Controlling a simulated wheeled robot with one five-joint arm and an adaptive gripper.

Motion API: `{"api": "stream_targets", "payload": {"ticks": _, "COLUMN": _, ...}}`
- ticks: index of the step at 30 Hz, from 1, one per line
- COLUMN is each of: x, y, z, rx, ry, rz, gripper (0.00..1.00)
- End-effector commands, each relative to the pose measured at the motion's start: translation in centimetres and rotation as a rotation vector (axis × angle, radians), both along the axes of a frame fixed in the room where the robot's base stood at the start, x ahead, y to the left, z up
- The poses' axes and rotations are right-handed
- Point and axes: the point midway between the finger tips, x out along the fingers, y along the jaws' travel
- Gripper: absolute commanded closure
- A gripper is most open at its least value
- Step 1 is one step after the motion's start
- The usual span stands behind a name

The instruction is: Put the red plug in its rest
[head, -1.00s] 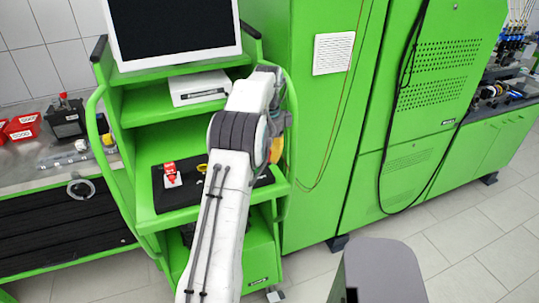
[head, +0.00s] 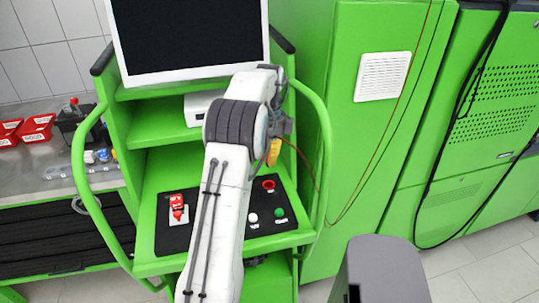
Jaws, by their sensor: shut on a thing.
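My gripper (head: 276,142) is at the end of the white arm, above the right part of the green cart's shelf. Its fingers are seen partly from behind, with an orange-yellow part showing. A thin red cable (head: 300,155) runs from the gripper to the right and up the green cabinet. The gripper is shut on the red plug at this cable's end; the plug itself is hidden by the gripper. A red ring-shaped part (head: 268,184) sits on the black panel (head: 240,236) below the gripper. I cannot tell whether it is the rest.
The black panel also carries a red switch (head: 177,207), a white button (head: 252,217) and a green button (head: 279,212). A monitor (head: 190,40) stands above. Green handrails (head: 325,150) flank the cart. A vented cabinet (head: 383,76) stands on the right.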

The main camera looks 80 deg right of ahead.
Motion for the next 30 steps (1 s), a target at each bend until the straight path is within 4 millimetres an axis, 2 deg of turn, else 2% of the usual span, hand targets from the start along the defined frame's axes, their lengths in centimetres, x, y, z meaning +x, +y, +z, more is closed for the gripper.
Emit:
{"api": "stream_targets", "payload": {"ticks": 14, "x": 0.0, "y": 0.1, "z": -1.6, "rx": 0.0, "ry": 0.0, "rz": -0.015, "gripper": 1.0}}
{"api": "stream_targets", "payload": {"ticks": 30, "x": 0.0, "y": 0.1, "z": -6.0, "rx": 0.0, "ry": 0.0, "rz": -0.015, "gripper": 1.0}}
